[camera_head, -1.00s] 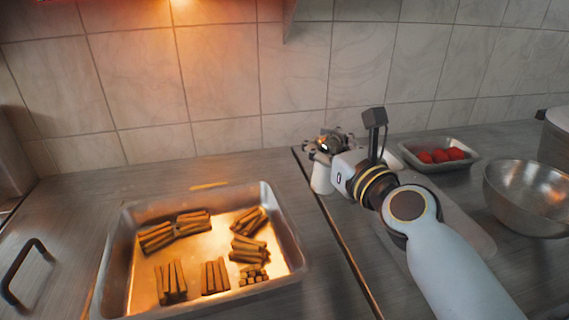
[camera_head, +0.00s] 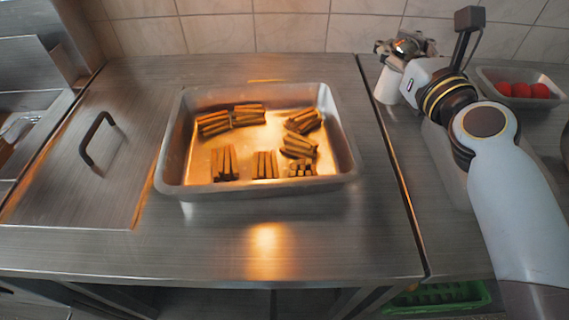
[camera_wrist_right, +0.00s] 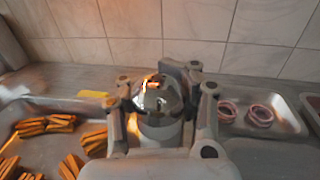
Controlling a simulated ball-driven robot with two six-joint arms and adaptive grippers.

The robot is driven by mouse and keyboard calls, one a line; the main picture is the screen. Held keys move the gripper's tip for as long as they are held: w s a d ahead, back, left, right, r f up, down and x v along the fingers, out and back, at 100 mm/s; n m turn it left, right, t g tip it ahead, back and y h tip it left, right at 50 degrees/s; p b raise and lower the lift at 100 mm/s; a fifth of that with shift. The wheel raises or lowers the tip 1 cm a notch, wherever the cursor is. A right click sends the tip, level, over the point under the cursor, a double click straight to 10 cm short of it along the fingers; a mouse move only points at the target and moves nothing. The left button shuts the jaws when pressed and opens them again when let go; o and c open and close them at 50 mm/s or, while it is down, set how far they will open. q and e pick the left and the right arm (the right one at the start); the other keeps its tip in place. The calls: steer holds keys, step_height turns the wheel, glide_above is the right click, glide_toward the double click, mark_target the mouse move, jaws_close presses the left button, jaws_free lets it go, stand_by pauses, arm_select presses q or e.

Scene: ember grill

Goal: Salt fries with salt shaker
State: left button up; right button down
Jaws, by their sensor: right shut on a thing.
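The fries lie in several bundles (camera_head: 223,162) in a shallow metal tray (camera_head: 258,188) at the middle of the counter. My right gripper (camera_head: 402,50) is at the back, right of the tray, shut on the salt shaker (camera_head: 387,84). The shaker has a white body and a shiny metal top. It looks upright, and I cannot tell if its base touches the counter. In the right wrist view the shaker (camera_wrist_right: 160,130) sits between the fingers, with fry bundles (camera_wrist_right: 45,125) to the left. My left gripper is not in view.
A small metal tray of red pieces (camera_head: 522,90) stands at the right; the right wrist view shows a tray with ring-shaped pieces (camera_wrist_right: 245,115). A tiled wall (camera_head: 290,32) closes the back. A lid with a dark handle (camera_head: 92,138) is left. Counter in front is clear.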

steer(key=shift+n, duration=0.7)
stand_by(0.5)
